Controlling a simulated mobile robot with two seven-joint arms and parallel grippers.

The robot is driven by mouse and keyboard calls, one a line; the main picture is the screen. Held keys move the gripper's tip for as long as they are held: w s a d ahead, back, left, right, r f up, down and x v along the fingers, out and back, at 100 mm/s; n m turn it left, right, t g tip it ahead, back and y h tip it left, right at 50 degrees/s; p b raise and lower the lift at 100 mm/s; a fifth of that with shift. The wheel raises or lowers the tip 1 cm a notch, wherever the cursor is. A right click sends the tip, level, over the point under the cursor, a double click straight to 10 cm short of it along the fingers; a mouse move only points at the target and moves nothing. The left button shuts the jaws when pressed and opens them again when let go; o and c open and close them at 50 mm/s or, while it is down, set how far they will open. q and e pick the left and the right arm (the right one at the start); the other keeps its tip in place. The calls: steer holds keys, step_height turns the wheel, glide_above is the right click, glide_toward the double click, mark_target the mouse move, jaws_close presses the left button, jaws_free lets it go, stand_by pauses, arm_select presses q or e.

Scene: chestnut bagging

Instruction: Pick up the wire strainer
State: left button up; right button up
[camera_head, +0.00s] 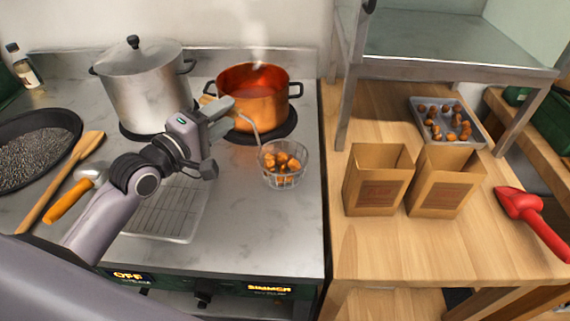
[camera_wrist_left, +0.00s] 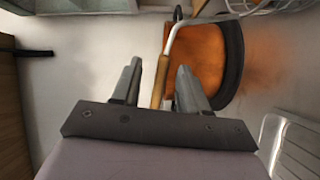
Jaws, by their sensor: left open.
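The wire strainer (camera_head: 283,180) is a round mesh basket of brown chestnuts at the right of the stove top, in front of the copper pot. Its bent metal stem rises left toward my left gripper (camera_head: 228,107), which is close to the handle in front of the pot. In the left wrist view the wooden handle (camera_wrist_left: 159,82) lines up between the two open fingers (camera_wrist_left: 158,88); I cannot tell whether they touch it. Part of the basket shows at that view's top right. My right gripper is not in view.
The steaming copper pot (camera_head: 259,100) is just behind the gripper, and a lidded steel pot (camera_head: 145,90) stands left of it. A wire rack tray (camera_head: 165,212) lies under my arm. Two paper bags (camera_head: 377,185), a chestnut tray (camera_head: 420,128) and a red scoop (camera_head: 520,205) are on the right-hand wooden table.

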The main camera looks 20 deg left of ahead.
mark_target(236, 107)
arm_select(q)
steer(key=shift+x, duration=2.8)
steer(key=shift+a+f, duration=0.15)
steer(key=shift+f, duration=0.05)
steer(key=shift+c, duration=0.3)
jaws_close()
